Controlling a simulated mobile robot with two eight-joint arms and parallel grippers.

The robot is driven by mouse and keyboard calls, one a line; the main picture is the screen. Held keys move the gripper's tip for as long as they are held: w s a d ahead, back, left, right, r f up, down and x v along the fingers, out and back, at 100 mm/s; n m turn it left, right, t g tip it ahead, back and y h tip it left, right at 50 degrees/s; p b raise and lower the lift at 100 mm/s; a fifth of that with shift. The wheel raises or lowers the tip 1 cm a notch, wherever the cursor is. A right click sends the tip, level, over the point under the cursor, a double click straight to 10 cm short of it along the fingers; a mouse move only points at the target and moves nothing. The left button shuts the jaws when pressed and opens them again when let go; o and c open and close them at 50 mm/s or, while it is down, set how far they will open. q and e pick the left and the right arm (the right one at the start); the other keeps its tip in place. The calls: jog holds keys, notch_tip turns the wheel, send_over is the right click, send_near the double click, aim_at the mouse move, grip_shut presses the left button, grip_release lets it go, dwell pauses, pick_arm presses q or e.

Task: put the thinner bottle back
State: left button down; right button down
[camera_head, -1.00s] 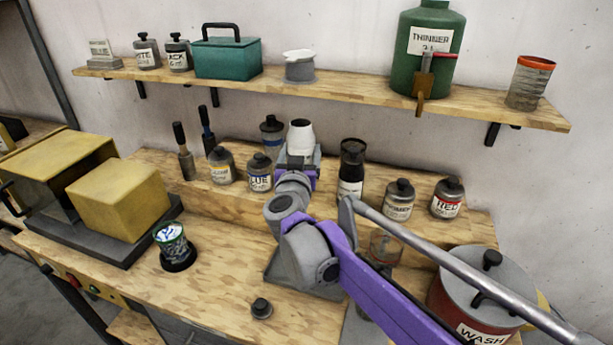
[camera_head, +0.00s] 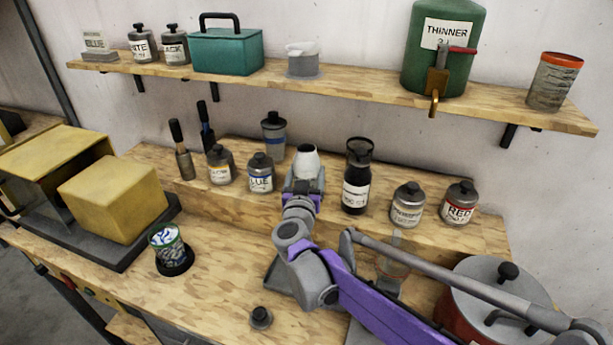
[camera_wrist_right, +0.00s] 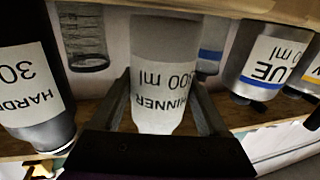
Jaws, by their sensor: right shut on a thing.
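The thinner bottle (camera_wrist_right: 163,60) is pale, with a "THINNER 300 ml" label upside down in the right wrist view. My right gripper (camera_wrist_right: 164,103) is shut on it, with a finger on each side. My left gripper is not in view.
A grey bottle with a blue band (camera_head: 274,133) stands behind on the left. A red-label bottle (camera_head: 459,204) and another bottle (camera_head: 407,206) stand right. A green thinner drum (camera_head: 443,60) is on the upper shelf (camera_head: 350,88). A wash pot (camera_head: 490,300) is front right.

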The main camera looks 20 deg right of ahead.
jog(key=shift+f, duration=0.3)
jog(key=shift+f, duration=0.15)
grip_release()
jog(key=shift+s, duration=0.2)
jog(key=b+v, duration=0.1)
jog(key=v, duration=1)
jog(key=shift+s+a, duration=0.2)
jog(key=shift+s, duration=0.1)
